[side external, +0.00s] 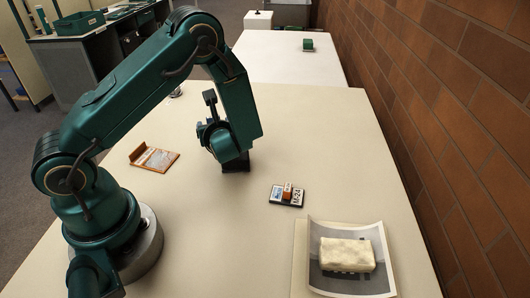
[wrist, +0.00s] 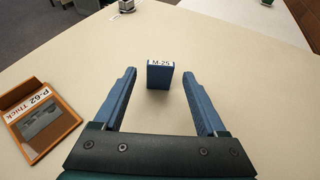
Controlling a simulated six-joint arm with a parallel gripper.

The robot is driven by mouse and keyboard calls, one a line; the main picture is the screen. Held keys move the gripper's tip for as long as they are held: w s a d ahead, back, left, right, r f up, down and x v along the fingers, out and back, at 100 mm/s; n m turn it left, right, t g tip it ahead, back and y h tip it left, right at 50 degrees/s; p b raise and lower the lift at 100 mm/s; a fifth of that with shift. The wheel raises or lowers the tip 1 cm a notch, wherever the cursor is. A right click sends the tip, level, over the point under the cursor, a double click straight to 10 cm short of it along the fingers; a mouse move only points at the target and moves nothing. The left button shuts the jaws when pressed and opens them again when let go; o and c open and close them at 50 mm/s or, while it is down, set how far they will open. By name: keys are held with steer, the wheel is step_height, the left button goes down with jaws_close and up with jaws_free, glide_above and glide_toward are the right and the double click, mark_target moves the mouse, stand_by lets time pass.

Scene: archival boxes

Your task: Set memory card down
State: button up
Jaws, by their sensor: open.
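A dark blue upright block labelled M-25 (wrist: 160,79) stands on the table in the wrist view; I cannot tell for sure that it is the memory card. My gripper (wrist: 159,72) is open, with its two blue fingers to the left and right of the block. Bare table shows in the gaps between the block and each finger, so neither finger touches it. In the side view my gripper (side external: 236,163) is low over the middle of the table, and the block cannot be made out apart from the dark fingers.
An orange holder labelled P-62 Thick (wrist: 61,123) lies left of my gripper; it also shows in the side view (side external: 165,164). A black M-24 piece (side external: 287,195) lies to the right. A cream block (side external: 347,254) rests on a grey print (side external: 352,285). A brick wall (side external: 455,120) borders the table.

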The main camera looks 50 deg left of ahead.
steer(key=v, duration=0.4)
steer(key=shift+d, duration=0.1)
steer(key=shift+s+d+r, duration=0.25)
steer(key=shift+d, duration=0.1)
steer(key=s+d+r+n+g+h, duration=0.2)
steer(key=s+r+n+h, duration=0.1)
steer(key=s+n, duration=0.3)
steer(key=s+d+r+n+g+h, duration=0.2)
steer(key=s+r+n, duration=0.15)
steer(key=n, duration=0.45)
steer(key=s+d+r+n+t+h, duration=0.2)
steer(key=d+r+n+t+h, duration=0.2)
steer(key=d+n+h, duration=0.3)
steer(key=d+r+n, duration=0.1)
steer(key=d, duration=0.3)
steer(key=shift+d+t, duration=0.25)
steer(key=shift+t, duration=0.05)
